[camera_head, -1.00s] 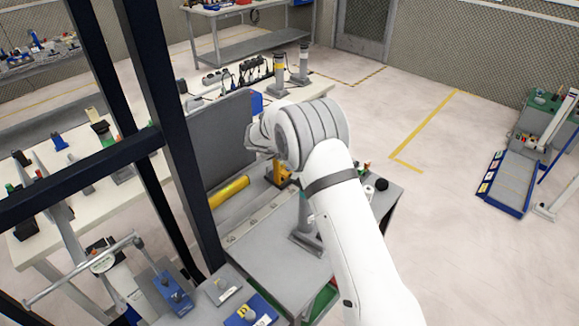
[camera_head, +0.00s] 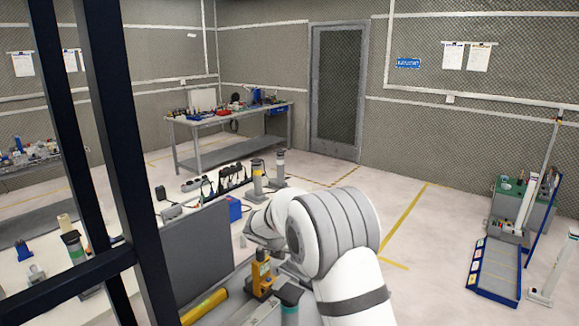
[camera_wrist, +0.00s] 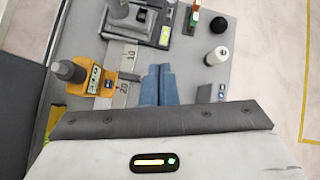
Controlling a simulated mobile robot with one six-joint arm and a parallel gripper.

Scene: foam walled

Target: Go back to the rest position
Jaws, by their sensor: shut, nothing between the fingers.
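My gripper (camera_wrist: 158,85) shows in the wrist view as two blue-grey fingers side by side, closed together with nothing between them. It is above a grey work surface (camera_wrist: 185,65) with number markings. In the head view my white arm reaches up from the lower right and bends left over the bench; the fingers are hidden there. A yellow device (camera_head: 262,278) stands on the bench just left of my arm, and it also shows left of the fingers in the wrist view (camera_wrist: 100,82).
A grey panel (camera_head: 195,250) and black frame posts (camera_head: 130,150) stand left of my arm. In the wrist view, a white cylinder (camera_wrist: 216,56) and a black ball (camera_wrist: 218,25) are on the surface. A blue-edged ramp (camera_head: 497,268) lies at right. Open floor lies between.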

